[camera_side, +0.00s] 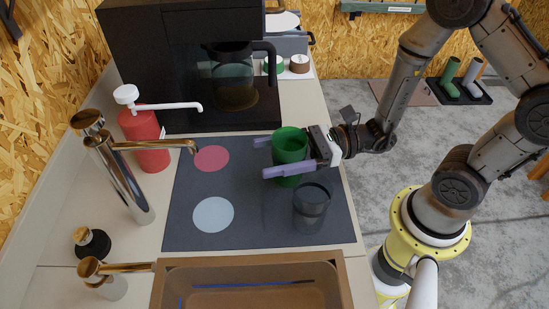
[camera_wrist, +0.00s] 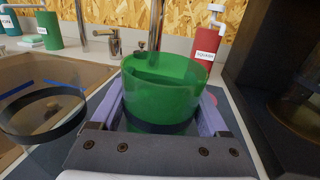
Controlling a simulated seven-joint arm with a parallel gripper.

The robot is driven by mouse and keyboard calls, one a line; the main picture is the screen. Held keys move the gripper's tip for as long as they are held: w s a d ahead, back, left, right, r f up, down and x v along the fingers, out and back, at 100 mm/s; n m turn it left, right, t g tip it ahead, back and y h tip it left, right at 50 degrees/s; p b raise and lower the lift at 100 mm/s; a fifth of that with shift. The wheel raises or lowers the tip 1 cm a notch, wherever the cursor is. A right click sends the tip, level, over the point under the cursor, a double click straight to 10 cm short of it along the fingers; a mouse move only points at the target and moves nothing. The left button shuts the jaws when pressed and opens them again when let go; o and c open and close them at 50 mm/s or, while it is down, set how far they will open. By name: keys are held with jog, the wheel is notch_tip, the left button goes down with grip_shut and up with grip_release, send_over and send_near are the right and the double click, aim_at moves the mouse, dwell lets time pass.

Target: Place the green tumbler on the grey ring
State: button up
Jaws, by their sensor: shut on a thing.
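The green tumbler (camera_side: 290,146) is upright between the purple fingers of my gripper (camera_side: 265,157), over the right part of the dark mat. My gripper is shut on it. In the wrist view the green tumbler (camera_wrist: 165,88) fills the middle, with a finger on each side. I cannot tell whether its base touches the mat. The grey ring (camera_side: 213,214) shows as a flat pale grey disc on the front left of the mat, bare and apart from the tumbler. In the wrist view I cannot make it out behind the tumbler.
A dark see-through tumbler (camera_side: 311,207) stands close in front of the green one. A pink disc (camera_side: 211,159) lies behind the grey ring.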

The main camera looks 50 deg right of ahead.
aim_at(297, 144)
jog(key=s+r, duration=0.1)
jog(key=r, duration=0.1)
jog(key=s+d+r, duration=0.1)
jog(key=r, duration=0.1)
jog(key=s+d+r, duration=0.1)
jog(key=r, duration=0.1)
jog(key=shift+s+d+r, duration=0.15)
jog(key=shift+s+r, duration=0.1)
jog(key=shift+r, duration=0.1)
jog(key=s+d+r, duration=0.4)
jog(key=s+d, duration=0.1)
jog(key=s, duration=0.3)
jog(key=shift+s+r, duration=0.25)
jog(key=shift+r, duration=0.15)
